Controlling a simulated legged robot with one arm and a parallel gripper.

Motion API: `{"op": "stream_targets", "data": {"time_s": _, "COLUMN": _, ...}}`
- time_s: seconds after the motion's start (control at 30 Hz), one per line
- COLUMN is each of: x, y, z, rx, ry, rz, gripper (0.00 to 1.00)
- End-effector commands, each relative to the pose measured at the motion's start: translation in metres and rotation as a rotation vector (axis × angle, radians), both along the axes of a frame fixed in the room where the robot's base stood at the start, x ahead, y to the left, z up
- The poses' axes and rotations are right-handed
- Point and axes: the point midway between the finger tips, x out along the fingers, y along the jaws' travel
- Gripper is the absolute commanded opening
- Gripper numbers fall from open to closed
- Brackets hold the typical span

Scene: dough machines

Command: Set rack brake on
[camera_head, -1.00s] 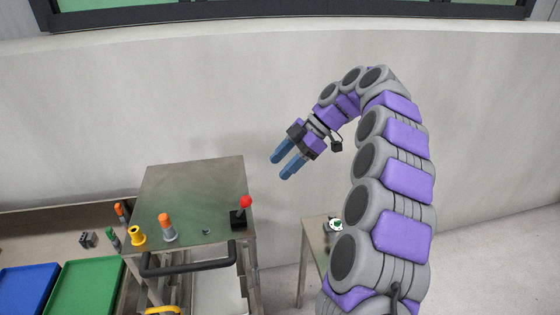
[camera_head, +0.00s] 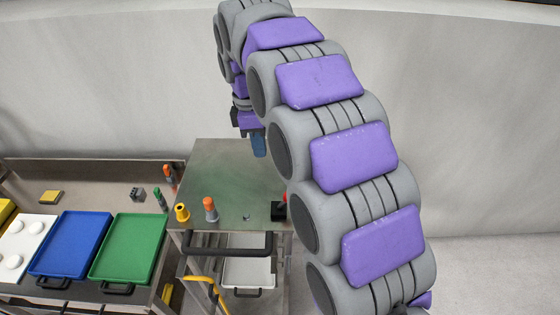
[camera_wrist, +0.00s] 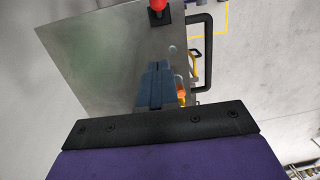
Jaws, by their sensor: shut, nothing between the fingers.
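The metal rack (camera_head: 225,155) stands with its flat top facing up, and the top also shows in the wrist view (camera_wrist: 100,60). A lever with a red ball knob (camera_wrist: 158,4) and a black base (camera_head: 278,211) sits at the top's right front corner. In the head view my arm hides most of the red knob. My gripper (camera_head: 259,146) points down over the rack top, behind and left of the lever. In the wrist view its blue fingers (camera_wrist: 157,85) are together and empty, apart from the knob. Which way the lever leans is hard to tell.
A black handle (camera_head: 227,251) runs along the rack's front. A yellow piece (camera_head: 182,213) and an orange-topped piece (camera_head: 210,210) stand at the front left edge. A bench on the left holds a green tray (camera_head: 128,248) and a blue tray (camera_head: 72,243).

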Motion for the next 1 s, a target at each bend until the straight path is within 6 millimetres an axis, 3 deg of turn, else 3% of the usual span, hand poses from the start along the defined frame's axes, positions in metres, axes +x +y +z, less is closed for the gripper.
{"op": "stream_targets", "data": {"time_s": 0.27, "x": -0.001, "y": -0.002, "z": -0.018, "rx": -0.022, "ry": -0.006, "rz": -0.008, "gripper": 0.00}}
{"op": "stream_targets", "data": {"time_s": 0.77, "x": -0.006, "y": -0.009, "z": -0.099, "rx": -0.023, "ry": -0.002, "rz": -0.007, "gripper": 0.00}}
{"op": "stream_targets", "data": {"time_s": 1.0, "x": -0.010, "y": -0.034, "z": -0.116, "rx": -0.020, "ry": -0.006, "rz": -0.009, "gripper": 0.00}}
